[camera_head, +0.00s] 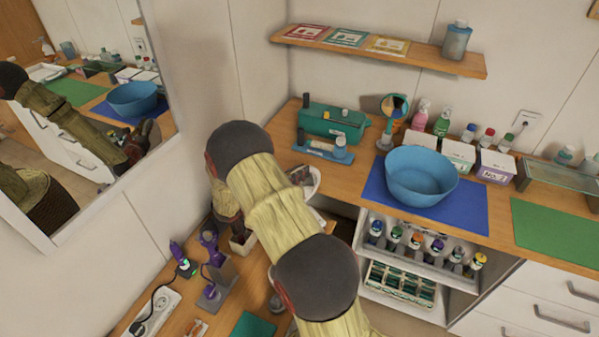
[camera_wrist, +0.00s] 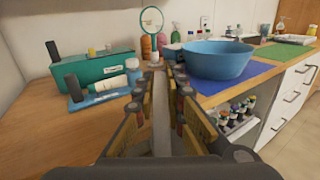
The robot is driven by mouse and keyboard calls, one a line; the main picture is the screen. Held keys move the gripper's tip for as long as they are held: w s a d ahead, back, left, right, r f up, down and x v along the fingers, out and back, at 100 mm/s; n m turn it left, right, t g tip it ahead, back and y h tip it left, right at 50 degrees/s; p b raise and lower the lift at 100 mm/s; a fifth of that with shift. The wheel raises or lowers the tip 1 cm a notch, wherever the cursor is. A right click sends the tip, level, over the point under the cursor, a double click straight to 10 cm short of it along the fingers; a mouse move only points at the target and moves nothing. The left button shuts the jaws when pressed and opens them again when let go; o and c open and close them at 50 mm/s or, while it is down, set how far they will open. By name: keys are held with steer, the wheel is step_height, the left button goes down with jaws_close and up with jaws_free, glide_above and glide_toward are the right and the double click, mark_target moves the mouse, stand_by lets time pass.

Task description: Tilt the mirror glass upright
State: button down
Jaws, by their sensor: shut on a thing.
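The round mirror glass (camera_head: 394,106) stands on a small stand at the back of the wooden counter, between a teal box and the blue bowl. In the wrist view its ring-shaped frame (camera_wrist: 151,20) is ahead of my gripper, apart from it; its exact tilt is hard to judge. My gripper (camera_wrist: 161,72) is shut on a long pale grey strip (camera_wrist: 160,115) lying between its fingers; I cannot tell what it is. In the head view my arm hides most of my gripper.
The blue bowl (camera_head: 421,174) sits on a blue mat (camera_head: 470,208) right of the mirror. The teal box (camera_head: 333,121) and a blue tray (camera_head: 322,151) are left. Bottles (camera_head: 442,121) stand behind, under a wooden shelf (camera_head: 380,50). Bare counter lies left in the wrist view.

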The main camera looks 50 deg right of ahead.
steer(key=c, duration=1.8)
jaws_free()
steer(key=shift+c, duration=0.2)
step_height(320, 180, up, 10)
steer(key=shift+f, duration=0.1)
